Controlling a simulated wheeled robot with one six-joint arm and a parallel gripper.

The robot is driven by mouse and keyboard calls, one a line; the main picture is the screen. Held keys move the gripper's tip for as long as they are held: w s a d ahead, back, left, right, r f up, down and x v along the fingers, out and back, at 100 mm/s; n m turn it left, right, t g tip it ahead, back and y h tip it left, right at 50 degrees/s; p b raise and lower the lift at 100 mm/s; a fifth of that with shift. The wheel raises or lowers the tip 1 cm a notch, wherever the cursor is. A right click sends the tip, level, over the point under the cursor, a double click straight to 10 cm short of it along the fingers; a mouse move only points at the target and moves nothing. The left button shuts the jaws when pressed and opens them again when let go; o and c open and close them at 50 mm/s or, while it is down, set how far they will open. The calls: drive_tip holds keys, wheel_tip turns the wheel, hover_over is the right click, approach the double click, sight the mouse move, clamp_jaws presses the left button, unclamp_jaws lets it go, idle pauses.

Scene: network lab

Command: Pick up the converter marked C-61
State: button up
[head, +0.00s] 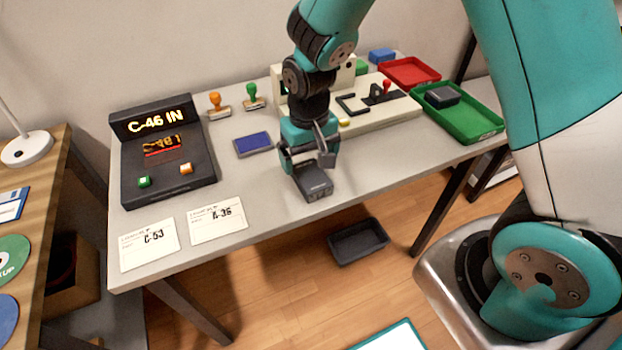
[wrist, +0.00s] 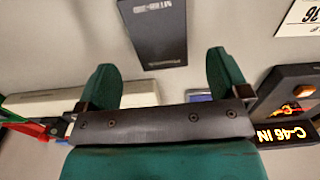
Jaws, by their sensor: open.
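A dark box-shaped device (head: 313,188), which may be the converter, sits near the table's front edge. In the wrist view the dark box (wrist: 158,32) lies ahead of the fingertips, roughly between their lines, with pale print too blurred to read; I cannot make out C-61 on it. My gripper (head: 308,160) is above and just behind the box in the head view, partly covering it. In the wrist view my gripper (wrist: 162,65) has its two green fingers spread apart with nothing between them. Another dark box (head: 441,96) lies in the green tray (head: 480,127).
A dark console (head: 170,183) shows "C-46 IN". Cards marked C-53 (head: 149,246) and A-36 (head: 218,222) lie in front. A blue pad (head: 253,144), two stamps, a pale machine (head: 390,112) and a red tray (head: 410,71) stand behind. A black bin (head: 358,242) is on the floor.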

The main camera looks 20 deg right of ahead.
sight(311, 175)
drive_tip(key=f, duration=0.2)
drive_tip(key=s+f, duration=0.1)
drive_tip(key=f, duration=0.1)
drive_tip(key=shift+f, duration=0.7)
drive_tip(key=c, duration=1.2)
drive_tip(key=shift+o, duration=0.2)
drive_tip(key=shift+r, duration=0.15)
